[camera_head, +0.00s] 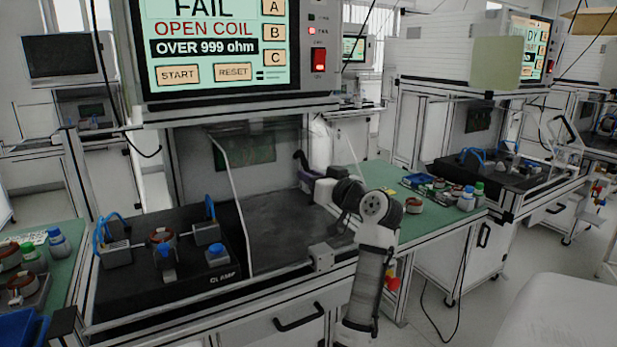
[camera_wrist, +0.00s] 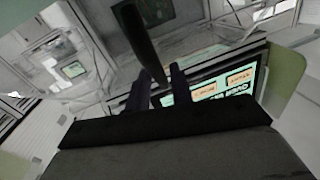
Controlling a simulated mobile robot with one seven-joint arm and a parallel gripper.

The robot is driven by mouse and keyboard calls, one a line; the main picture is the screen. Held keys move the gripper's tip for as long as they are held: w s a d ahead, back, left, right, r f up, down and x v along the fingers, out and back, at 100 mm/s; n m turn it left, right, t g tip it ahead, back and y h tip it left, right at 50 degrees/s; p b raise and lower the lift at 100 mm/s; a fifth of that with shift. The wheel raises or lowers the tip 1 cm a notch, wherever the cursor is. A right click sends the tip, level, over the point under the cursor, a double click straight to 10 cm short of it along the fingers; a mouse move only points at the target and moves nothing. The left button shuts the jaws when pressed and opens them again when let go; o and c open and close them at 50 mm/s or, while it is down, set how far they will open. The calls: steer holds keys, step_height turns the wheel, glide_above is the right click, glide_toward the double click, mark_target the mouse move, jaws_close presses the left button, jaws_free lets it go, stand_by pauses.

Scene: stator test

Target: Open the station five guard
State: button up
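The front test station has a clear guard whose pale slanted edge (camera_head: 234,195) runs from under the screen down to the bench. Much of the panel is hard to make out. My gripper (camera_head: 303,163) is at the right of this bay, seen side-on and small. In the wrist view my gripper (camera_wrist: 160,88) has its two dark fingers apart. A dark bar (camera_wrist: 140,40) reaches down to the space between them. I cannot tell whether it touches either finger or belongs to the guard. No station number is readable.
The screen (camera_head: 222,45) above reads FAIL, OPEN COIL. A black clamp fixture (camera_head: 190,285) with a copper-coloured stator (camera_head: 161,238) sits at left. A green mat (camera_head: 365,180) with small parts lies right of the bay. Another station (camera_head: 500,165) stands further right.

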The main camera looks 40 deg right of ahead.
steer(key=s+a+b, duration=0.1)
steer(key=s+b, duration=0.1)
steer(key=s, duration=1)
steer(key=shift+a, duration=0.25)
